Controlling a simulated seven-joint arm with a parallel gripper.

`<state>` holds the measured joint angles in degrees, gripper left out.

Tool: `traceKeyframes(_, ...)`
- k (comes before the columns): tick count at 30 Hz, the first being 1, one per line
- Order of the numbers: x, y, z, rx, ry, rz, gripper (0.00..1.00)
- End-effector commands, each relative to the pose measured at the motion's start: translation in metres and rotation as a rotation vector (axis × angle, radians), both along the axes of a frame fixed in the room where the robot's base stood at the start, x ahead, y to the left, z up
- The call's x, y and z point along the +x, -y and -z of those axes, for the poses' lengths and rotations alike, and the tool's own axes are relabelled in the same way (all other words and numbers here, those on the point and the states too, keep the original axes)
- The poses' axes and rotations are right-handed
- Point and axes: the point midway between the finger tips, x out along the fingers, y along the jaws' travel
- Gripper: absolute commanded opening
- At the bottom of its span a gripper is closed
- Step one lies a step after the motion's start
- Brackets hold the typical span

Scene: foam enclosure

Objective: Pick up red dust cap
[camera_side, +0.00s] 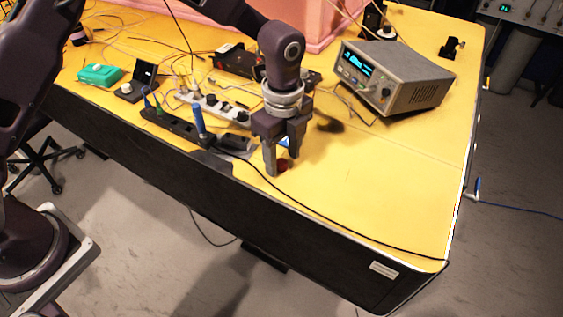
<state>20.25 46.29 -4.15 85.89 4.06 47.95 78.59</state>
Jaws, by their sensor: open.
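The red dust cap (283,166) is a small dark red piece on the yellow table, near its front edge. My gripper (281,164) points down right over it, with its fingers open. One finger is at the cap's left and the other at its upper right, and they hide part of the cap. I cannot tell whether either finger touches it.
A black cable (330,219) runs along the table's front edge. Power strips (180,127) and a blue cylinder (198,121) stand to the left. A grey instrument (395,78) stands behind at the right. The yellow table (400,185) is clear to the right.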

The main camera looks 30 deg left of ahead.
Motion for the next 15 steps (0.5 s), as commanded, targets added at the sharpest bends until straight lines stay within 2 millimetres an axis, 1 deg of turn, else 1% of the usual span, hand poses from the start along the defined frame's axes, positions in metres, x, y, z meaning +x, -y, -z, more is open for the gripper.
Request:
traceKeyframes(2, -0.0002, -0.0003, 0.0052, 0.000, -0.001, -0.001, 0.50)
traceKeyframes(7, 0.0001, -0.0002, 0.0052, 0.000, 0.001, -0.001, 0.50)
traceKeyframes(8, 0.0001, -0.0002, 0.0052, 0.000, 0.001, -0.001, 0.46)
traceKeyframes(12, 0.0001, -0.0003, 0.0049, 0.000, 0.001, -0.002, 0.18)
traceKeyframes(15, 0.0001, -0.0003, 0.0048, 0.000, 0.001, -0.002, 0.00)
